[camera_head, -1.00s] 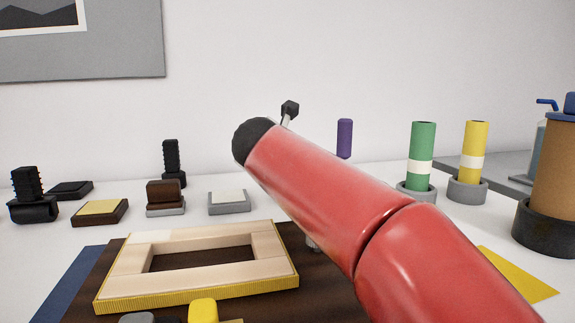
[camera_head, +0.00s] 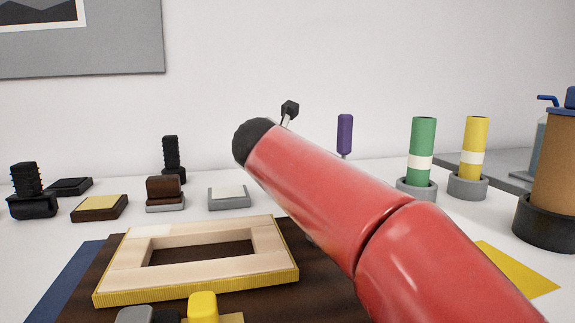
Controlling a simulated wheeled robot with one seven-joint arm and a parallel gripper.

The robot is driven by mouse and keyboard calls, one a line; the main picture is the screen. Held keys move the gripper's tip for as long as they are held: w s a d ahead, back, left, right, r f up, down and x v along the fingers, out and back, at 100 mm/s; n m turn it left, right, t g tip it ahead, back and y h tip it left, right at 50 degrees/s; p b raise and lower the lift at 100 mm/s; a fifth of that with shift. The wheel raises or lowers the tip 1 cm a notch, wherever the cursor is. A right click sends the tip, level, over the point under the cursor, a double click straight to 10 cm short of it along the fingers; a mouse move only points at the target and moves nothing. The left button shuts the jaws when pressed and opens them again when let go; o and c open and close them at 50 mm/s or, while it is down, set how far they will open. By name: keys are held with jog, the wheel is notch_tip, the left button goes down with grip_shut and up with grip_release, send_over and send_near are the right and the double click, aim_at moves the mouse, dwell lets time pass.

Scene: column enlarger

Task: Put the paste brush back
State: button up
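I cannot pick out the paste brush for certain. An upright purple handle (camera_head: 345,134) shows just above my red arm, towards the back of the table. Its lower part is hidden by the arm, so I cannot tell whether it is the brush or what holds it. My arm crosses the middle and lower right of the picture. My gripper does not show, and neither do its fingers or anything it might hold.
A pale wooden frame (camera_head: 126,281) lies on a dark board (camera_head: 325,292). Small blocks and black-handled tools stand behind it. Green (camera_head: 423,140) and yellow (camera_head: 474,135) tubes stand in grey cups at right, near a brown container (camera_head: 557,165). Yellow (camera_head: 203,306) and grey tops show at the front.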

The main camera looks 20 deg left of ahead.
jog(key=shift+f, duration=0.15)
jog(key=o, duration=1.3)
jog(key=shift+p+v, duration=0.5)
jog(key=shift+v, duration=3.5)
